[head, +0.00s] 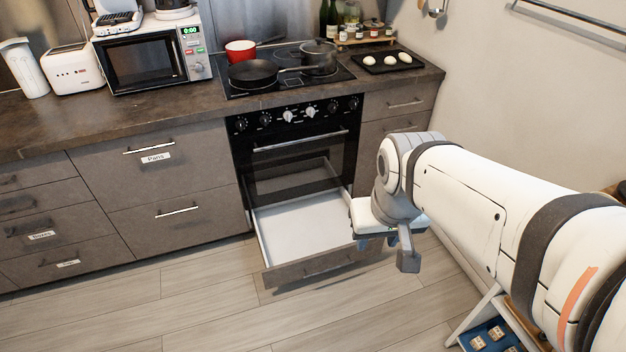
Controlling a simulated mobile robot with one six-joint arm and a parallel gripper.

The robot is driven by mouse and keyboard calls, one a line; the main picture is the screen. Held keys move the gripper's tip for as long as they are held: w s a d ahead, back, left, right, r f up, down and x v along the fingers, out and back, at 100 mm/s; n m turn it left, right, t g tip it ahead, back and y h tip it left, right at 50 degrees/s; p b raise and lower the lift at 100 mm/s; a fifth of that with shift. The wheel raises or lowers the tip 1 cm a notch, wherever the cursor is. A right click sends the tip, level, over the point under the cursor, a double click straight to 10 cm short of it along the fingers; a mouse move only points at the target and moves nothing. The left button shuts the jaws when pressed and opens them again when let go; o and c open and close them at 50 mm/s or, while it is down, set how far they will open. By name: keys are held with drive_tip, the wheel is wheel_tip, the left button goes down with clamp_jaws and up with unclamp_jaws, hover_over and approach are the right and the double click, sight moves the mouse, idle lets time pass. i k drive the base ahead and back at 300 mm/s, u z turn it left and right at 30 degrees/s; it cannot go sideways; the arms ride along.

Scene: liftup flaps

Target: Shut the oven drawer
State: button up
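The oven drawer (300,222) is pulled out below the oven, with its white, empty-looking inside showing. My gripper (390,248) is at the right end of the drawer front and hides that corner. A grey finger-like part hangs low at its right side. I cannot tell whether it touches the drawer, or whether its fingers are open or shut.
Closed cabinet drawers (165,180) stand left of the oven. The countertop (90,122) holds a microwave (150,58), a toaster and a kettle. A pan (253,72) sits on the hob. A blue tray (490,338) is at the lower right. The floor (200,300) before the drawer is clear.

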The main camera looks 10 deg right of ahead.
sight(306, 237)
drive_tip(key=i, duration=0.95)
drive_tip(key=u, duration=1.15)
drive_tip(key=k, duration=1.65)
drive_tip(key=z, duration=0.6)
drive_tip(key=i, duration=1)
drive_tip(key=z, duration=0.05)
